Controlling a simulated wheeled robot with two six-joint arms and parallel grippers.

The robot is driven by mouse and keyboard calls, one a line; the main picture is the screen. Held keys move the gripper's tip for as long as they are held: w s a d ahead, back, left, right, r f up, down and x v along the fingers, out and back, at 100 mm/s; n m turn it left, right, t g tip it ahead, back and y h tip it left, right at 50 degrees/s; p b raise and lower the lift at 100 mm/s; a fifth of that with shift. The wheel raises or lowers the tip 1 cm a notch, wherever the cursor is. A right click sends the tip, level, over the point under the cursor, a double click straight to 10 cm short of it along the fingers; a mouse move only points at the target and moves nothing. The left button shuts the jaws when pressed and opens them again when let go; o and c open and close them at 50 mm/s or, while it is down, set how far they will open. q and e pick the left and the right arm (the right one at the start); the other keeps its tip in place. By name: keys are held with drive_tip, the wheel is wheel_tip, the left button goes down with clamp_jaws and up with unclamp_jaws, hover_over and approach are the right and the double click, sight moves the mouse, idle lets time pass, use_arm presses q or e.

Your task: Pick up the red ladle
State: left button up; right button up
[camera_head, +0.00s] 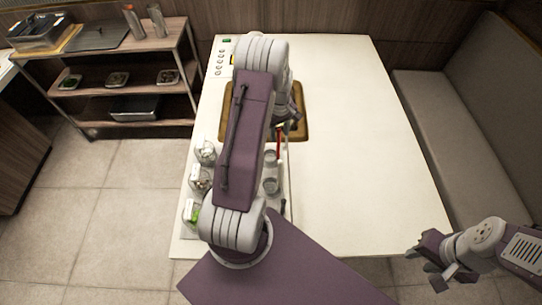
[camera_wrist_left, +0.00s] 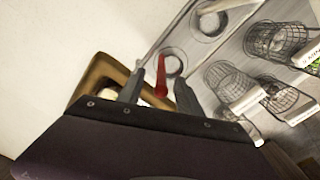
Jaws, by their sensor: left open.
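The ladle's lower end is hidden. My left arm covers part of the wells. My right gripper (camera_head: 428,268) appears open and empty, off the table at the lower right.
The sauce-well unit has round wells (camera_head: 270,185) and wire baskets (camera_wrist_left: 228,82) beside them. A brown tray (camera_head: 228,128) lies behind, partly under my arm. The right half of the white table (camera_head: 350,150) is clear. A shelf (camera_head: 130,92) stands left and a bench (camera_head: 430,120) right.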

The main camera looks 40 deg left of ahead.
use_arm(q)
drive_tip(key=shift+s, duration=0.1)
clamp_jaws()
drive_tip(key=shift+r, duration=0.1)
